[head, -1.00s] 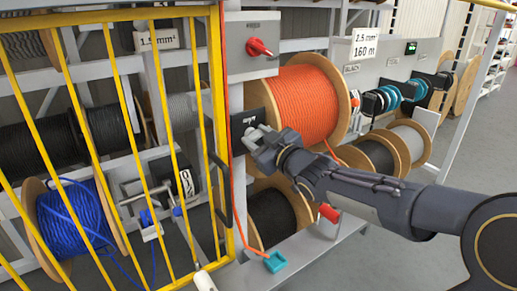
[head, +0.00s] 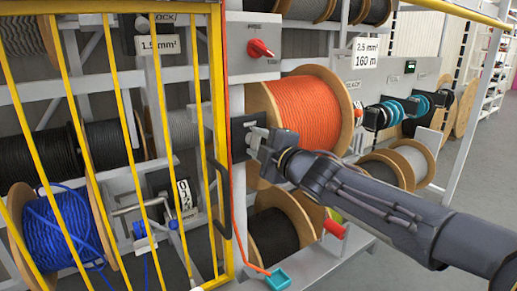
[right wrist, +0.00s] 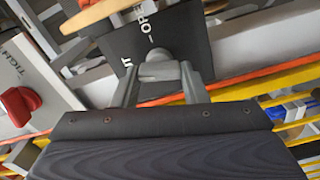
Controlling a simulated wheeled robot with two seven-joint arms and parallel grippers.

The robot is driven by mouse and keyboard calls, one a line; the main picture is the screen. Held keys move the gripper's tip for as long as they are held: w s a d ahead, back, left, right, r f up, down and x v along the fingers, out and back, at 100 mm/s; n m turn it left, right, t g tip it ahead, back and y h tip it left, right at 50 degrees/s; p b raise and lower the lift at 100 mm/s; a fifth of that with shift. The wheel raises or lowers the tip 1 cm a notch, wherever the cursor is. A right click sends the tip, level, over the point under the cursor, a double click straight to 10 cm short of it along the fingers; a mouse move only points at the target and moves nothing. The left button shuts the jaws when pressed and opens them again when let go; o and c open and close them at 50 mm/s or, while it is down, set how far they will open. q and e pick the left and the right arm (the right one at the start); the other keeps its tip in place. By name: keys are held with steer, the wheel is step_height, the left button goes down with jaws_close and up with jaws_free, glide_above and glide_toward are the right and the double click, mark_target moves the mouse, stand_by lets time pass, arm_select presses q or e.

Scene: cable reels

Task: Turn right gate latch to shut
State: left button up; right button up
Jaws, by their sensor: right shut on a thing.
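The gate latch is a grey knob (right wrist: 160,68) on a black plate (right wrist: 150,40), which bears lettering ending in "UT" and the word "OPEN". In the head view the plate (head: 237,130) is on the grey post beside the yellow gate (head: 213,110). My right gripper (head: 257,141) reaches it from the right and hides most of the knob. In the right wrist view my right gripper's fingers (right wrist: 160,78) stand on both sides of the knob and are shut on it. I cannot tell which word the knob points to. My left gripper is not in view.
An orange cable reel (head: 310,112) is just right of the latch. A box with a red knob (head: 260,48) is above it. An orange cable runs down the post to a teal piece (head: 278,279). A blue reel (head: 60,228) stands behind the gate bars. Open floor lies at right.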

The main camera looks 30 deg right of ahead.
steer(key=shift+f+n+b, duration=0.1)
steer(key=shift+n+b, duration=0.25)
steer(key=shift+n, duration=1.25)
steer(key=o, duration=1)
steer(key=shift+c, duration=0.2)
steer(key=s+p, duration=0.2)
steer(key=s, duration=0.5)
steer(key=shift+s+d, duration=0.3)
steer(key=shift+s, duration=0.1)
